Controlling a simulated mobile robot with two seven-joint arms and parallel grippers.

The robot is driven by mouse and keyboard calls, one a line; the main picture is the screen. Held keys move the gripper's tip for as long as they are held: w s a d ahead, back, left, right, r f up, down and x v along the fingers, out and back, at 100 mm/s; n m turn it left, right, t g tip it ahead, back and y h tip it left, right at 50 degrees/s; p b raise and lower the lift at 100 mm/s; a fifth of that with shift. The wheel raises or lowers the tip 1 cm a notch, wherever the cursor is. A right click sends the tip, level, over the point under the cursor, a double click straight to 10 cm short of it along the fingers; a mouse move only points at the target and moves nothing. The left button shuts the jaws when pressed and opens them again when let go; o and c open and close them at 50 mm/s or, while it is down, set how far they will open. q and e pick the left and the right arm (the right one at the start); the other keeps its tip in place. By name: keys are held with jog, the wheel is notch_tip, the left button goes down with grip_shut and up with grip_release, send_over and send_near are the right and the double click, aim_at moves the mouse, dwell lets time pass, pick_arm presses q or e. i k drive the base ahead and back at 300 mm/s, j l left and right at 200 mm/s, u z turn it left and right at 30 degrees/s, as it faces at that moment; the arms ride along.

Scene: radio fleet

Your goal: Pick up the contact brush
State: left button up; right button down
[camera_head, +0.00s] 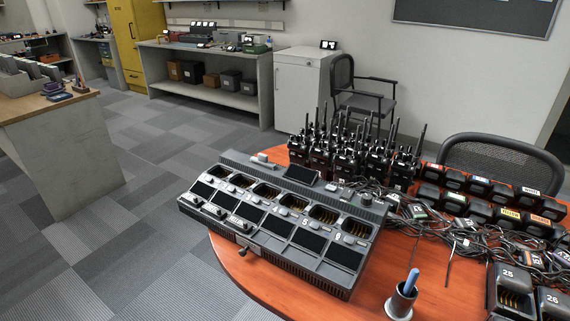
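A blue handle (411,280) sticks up, slightly tilted, out of a small dark grey cup (400,304) near the table's front edge in the head view. It looks like the contact brush; its lower end is hidden inside the cup. Neither of my grippers is in view.
A large multi-bay charger (284,259) stands left of the cup on the orange-brown table (357,293). Upright radios (348,160) with antennas, tangled cables (470,243), rows of batteries (509,216) and single chargers (512,294) lie behind and right. Bare tabletop surrounds the cup.

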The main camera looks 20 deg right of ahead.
aim_at(414, 274)
jog(key=z, duration=1.5)
